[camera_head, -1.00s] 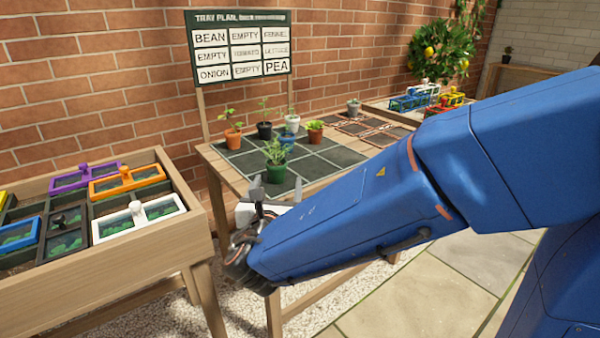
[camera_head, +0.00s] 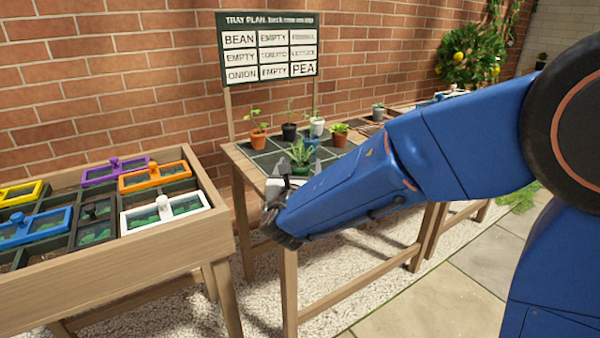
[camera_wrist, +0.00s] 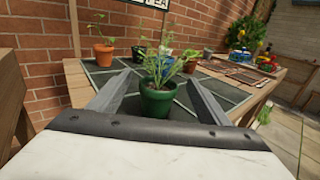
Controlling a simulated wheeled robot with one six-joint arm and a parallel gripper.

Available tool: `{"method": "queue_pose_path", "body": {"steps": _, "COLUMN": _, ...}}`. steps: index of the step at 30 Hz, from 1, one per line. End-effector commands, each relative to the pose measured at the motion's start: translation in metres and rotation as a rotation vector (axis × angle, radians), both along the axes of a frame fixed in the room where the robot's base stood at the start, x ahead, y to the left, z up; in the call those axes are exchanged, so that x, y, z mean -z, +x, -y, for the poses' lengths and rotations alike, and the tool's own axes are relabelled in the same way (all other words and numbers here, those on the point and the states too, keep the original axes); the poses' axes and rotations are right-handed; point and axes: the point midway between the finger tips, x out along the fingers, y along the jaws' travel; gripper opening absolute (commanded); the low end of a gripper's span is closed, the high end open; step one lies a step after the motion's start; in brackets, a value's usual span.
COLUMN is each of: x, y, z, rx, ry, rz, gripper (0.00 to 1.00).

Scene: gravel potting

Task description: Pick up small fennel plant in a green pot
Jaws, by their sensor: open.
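The small fennel plant in a green pot stands upright on the dark gridded mat of the potting table; in the wrist view its green pot (camera_wrist: 157,98) is centred, with feathery leaves above. In the head view the fennel (camera_head: 300,152) shows just beyond my gripper (camera_head: 283,172), and its pot is partly hidden by it. In the wrist view my gripper (camera_wrist: 158,100) is open, with one finger to each side of the pot and a gap to both. The pot looks a little beyond or level with the fingertips; I cannot tell exactly.
A blue pot is partly hidden behind the fennel. A wooden planter box (camera_head: 110,256) with coloured-framed lids stands left. A sign (camera_head: 268,50) stands behind the table.

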Motion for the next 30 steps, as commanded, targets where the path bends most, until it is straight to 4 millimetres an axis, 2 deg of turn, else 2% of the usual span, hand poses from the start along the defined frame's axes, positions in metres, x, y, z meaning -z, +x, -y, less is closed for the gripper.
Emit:
{"method": "queue_pose_path", "body": {"steps": 8, "x": 0.002, "y": 0.013, "z": 0.001, "rx": 0.001, "ry": 0.0, "rz": 0.0, "gripper": 0.71}}
{"method": "queue_pose_path", "body": {"steps": 18, "x": 0.007, "y": 0.054, "z": 0.003, "rx": 0.002, "ry": 0.001, "rz": 0.0, "gripper": 0.71}}
{"method": "queue_pose_path", "body": {"steps": 26, "x": 0.007, "y": 0.058, "z": 0.003, "rx": 0.0, "ry": 0.0, "rz": 0.001, "gripper": 0.71}}
{"method": "queue_pose_path", "body": {"steps": 30, "x": 0.007, "y": 0.058, "z": 0.003, "rx": 0.0, "ry": 0.0, "rz": 0.0, "gripper": 0.4}}
